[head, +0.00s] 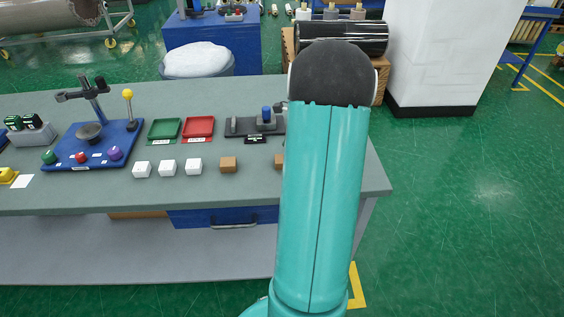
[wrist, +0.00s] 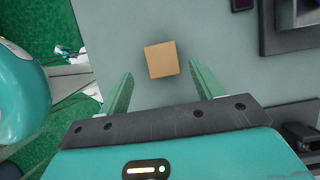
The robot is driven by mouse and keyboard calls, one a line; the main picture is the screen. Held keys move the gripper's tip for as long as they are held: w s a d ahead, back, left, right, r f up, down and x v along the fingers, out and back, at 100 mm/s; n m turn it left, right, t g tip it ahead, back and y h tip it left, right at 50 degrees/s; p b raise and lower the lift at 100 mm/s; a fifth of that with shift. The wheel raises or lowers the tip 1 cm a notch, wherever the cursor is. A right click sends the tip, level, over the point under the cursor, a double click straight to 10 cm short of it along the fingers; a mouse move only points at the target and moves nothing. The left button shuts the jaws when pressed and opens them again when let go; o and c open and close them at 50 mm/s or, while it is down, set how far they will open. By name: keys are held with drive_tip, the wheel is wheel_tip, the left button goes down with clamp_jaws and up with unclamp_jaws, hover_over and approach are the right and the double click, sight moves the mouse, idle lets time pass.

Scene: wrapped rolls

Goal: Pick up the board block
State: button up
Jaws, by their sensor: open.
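Two tan-brown blocks lie near the front of the grey table in the head view, one in the open (head: 228,164) and one (head: 279,161) partly hidden by my arm. In the wrist view one tan block (wrist: 161,60) lies on the table ahead of my gripper (wrist: 160,72). The gripper is open, with one green finger on each side of the block's line and a gap on both sides. I cannot tell the block's height below the fingertips. My gripper is hidden behind my arm in the head view.
Several white blocks (head: 167,167) sit left of the brown ones. Behind are a green tray (head: 165,129), a red tray (head: 198,126) and a dark fixture (head: 240,125). A blue board (head: 107,150) with a stand is further left. The table (head: 190,193) is clear at its front edge.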

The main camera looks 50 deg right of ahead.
sight(282, 159)
drive_tip(key=x, duration=0.4)
drive_tip(key=shift+w+f, duration=0.2)
drive_tip(key=shift+w, duration=0.05)
drive_tip(key=c, duration=1.1)
drive_tip(key=shift+o, duration=0.2)
